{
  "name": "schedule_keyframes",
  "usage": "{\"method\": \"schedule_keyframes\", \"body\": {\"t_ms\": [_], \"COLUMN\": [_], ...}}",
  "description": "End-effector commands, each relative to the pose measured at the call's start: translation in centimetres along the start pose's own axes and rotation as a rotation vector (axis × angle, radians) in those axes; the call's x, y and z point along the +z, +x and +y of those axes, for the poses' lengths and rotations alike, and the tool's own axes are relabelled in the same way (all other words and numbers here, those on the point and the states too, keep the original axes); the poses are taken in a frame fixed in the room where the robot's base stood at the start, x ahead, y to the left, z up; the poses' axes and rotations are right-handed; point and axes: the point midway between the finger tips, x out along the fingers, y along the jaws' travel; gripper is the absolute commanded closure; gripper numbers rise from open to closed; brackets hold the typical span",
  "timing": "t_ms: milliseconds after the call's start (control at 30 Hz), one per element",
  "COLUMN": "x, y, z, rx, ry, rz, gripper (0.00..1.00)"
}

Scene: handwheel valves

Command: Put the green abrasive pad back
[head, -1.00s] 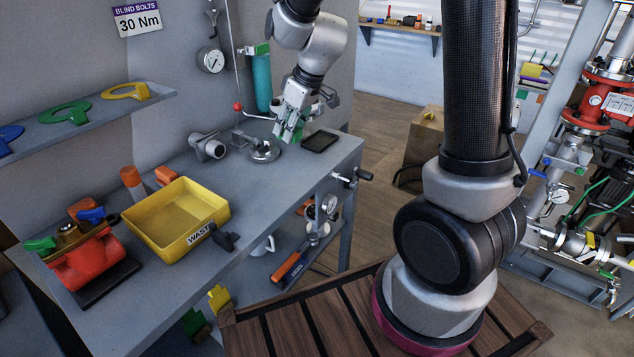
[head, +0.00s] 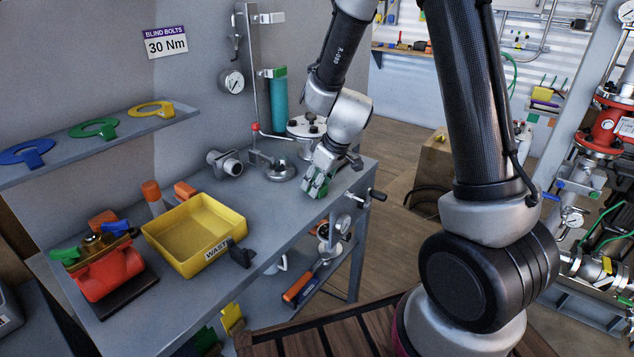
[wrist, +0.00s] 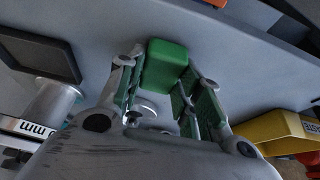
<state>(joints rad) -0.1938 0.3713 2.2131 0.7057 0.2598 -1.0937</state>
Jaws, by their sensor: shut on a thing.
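The green abrasive pad (wrist: 167,65) is a small green block between the fingers of my gripper (wrist: 166,88) in the wrist view. In the head view my gripper (head: 316,188) points down close over the grey bench top (head: 268,206), near its front right edge. Green shows at the fingertips there, but pad and green-faced fingers are hard to tell apart. My gripper is shut on the pad. I cannot tell whether the pad touches the bench. A dark framed tray (wrist: 36,56) lies on the bench beside my gripper.
A metal flange piece (head: 281,168) and pipe fitting (head: 225,163) are behind. A crank handle (head: 370,196) juts from the bench's right end.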

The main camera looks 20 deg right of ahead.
Motion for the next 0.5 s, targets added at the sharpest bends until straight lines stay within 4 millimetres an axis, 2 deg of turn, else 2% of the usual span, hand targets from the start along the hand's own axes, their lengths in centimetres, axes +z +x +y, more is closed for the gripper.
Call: {"method": "schedule_keyframes", "body": {"t_ms": [200, 233, 300, 333, 500], "x": [0.11, 0.09, 0.08, 0.08, 0.08], "y": [0.23, 0.22, 0.20, 0.20, 0.19], "z": [0.01, 0.02, 0.01, 0.01, 0.00], "rx": [0.000, 0.000, 0.000, 0.000, 0.000], "ry": [-0.001, -0.002, -0.002, -0.002, -0.001], "rz": [-0.001, 0.000, 0.000, 0.000, 0.000], "gripper": [0.91, 0.62, 0.49, 0.44, 0.44]}}
